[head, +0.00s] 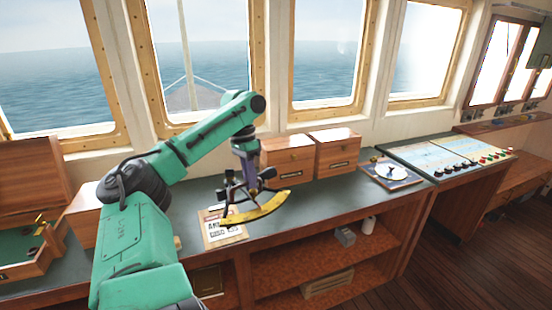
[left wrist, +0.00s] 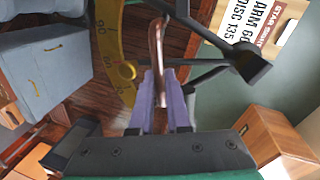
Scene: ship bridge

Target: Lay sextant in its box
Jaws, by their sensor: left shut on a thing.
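The sextant, with a yellow graduated arc (head: 258,210) and a black frame, hangs above the counter in the head view. My left gripper (head: 247,172) is shut on it from above. In the left wrist view the purple fingers (left wrist: 163,105) close on a brown, handle-like part of the sextant, and its yellow arc (left wrist: 108,45) shows beside them. An open wooden box (head: 22,268) with a green inside and a raised lid stands at the far left of the counter, partly cut off by the picture edge. My right gripper is not in view.
A printed card (head: 222,228) lies on the counter below the sextant. Two wooden drawer boxes (head: 287,158) (head: 337,152) stand at the back by the windows. A chart board (head: 391,174) and a control console (head: 450,155) lie to the right. The counter (head: 330,195) between is clear.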

